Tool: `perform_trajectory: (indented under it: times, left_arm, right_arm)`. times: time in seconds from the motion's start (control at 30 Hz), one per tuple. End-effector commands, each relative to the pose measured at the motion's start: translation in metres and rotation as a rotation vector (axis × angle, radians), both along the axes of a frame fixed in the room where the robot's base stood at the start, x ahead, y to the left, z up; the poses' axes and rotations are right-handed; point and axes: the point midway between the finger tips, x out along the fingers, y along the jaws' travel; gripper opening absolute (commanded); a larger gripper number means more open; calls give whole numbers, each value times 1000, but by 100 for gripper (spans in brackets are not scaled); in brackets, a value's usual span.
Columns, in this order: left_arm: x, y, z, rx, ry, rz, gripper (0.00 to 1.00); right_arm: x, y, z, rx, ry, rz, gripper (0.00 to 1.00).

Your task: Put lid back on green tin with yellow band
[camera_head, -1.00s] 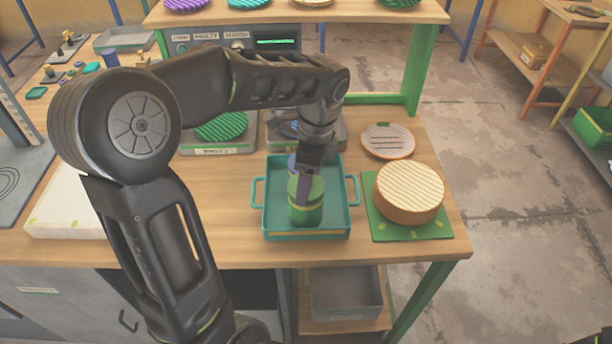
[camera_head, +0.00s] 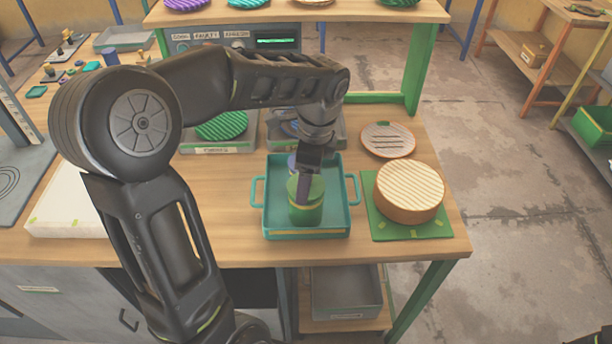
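The green tin (camera_head: 306,214) with a yellow band stands upright in a teal tray (camera_head: 257,218) on the wooden table. My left gripper (camera_head: 304,192) reaches down from above, with a finger in front of the tin's upper part. The finger hides part of the tin's top, so I cannot tell whether a lid is on it or in the gripper. A small purple-blue thing (camera_head: 292,160) shows just behind the gripper.
Right of the tray, a round ribbed tan block (camera_head: 409,188) sits on a green mat (camera_head: 383,229). A ribbed disc (camera_head: 388,140) lies behind it. A green ribbed plate (camera_head: 221,126) rests on a labelled stand at the left. A shelf (camera_head: 330,12) rises at the back.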

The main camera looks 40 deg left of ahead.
Motion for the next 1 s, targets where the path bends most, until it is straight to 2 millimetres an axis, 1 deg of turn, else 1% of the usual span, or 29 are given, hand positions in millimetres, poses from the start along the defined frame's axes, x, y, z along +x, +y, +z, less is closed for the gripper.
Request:
perform_trajectory:
  times: [0.03,0.07,0.33,0.77,1.0]
  left_arm:
    - [0,0,0,0,0,0,75]
    - [0,0,0,0,0,0,78]
    - [0,0,0,0,0,0,100]
    - [0,0,2,0,0,0,100]
    - [0,0,16,0,-1,0,100]
  right_arm:
    - [0,0,0,0,0,0,36]
    - [0,0,0,0,0,0,36]
    - [0,0,0,0,0,0,36]
    - [0,0,1,0,0,0,36]
    - [0,0,14,0,0,0,36]
